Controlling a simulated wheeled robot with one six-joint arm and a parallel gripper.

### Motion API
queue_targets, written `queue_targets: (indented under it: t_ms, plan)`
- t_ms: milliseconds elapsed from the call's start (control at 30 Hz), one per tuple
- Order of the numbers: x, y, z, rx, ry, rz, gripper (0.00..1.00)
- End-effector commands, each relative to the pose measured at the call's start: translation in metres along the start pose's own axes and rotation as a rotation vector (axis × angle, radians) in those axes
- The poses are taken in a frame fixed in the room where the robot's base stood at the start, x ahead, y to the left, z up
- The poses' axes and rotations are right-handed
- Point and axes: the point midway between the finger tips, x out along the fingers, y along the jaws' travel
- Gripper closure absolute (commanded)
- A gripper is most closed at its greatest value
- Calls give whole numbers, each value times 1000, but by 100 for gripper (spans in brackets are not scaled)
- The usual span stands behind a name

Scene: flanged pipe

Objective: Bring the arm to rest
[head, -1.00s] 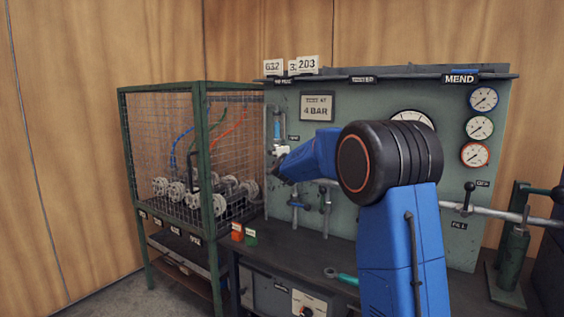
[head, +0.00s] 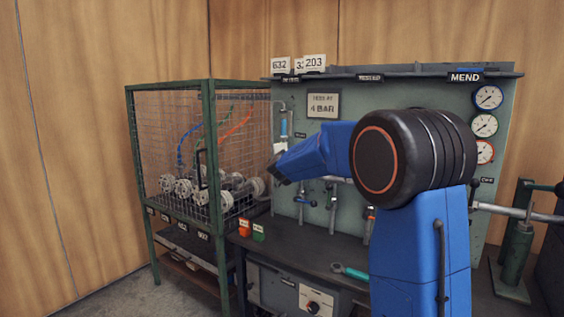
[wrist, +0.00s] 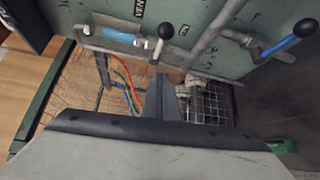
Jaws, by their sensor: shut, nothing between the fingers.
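My blue arm (head: 330,150) reaches across the front of the grey-green panel (head: 390,95) in the head view. My gripper (head: 274,168) is at its left end, small and dark, between the panel's left edge and the mesh cage. In the wrist view my gripper (wrist: 162,98) shows as closed grey fingers with nothing held. Beyond it are the cage mesh and the red and blue hoses (wrist: 125,75).
The green-framed cage (head: 209,150) holds flanged pipe pieces (head: 185,188). A dark bench (head: 300,250) carries a red block (head: 244,230), a green block (head: 258,232) and a teal-handled tool (head: 350,272). A blue-handled lever (wrist: 290,40) juts from the panel. Gauges (head: 487,97) line its right side.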

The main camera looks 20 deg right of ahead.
Motion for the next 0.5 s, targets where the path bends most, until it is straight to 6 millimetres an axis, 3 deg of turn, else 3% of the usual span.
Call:
queue_targets:
  t_ms: [500]
  plan:
    - [-10, 4, -2, 0, 0, -2, 100]
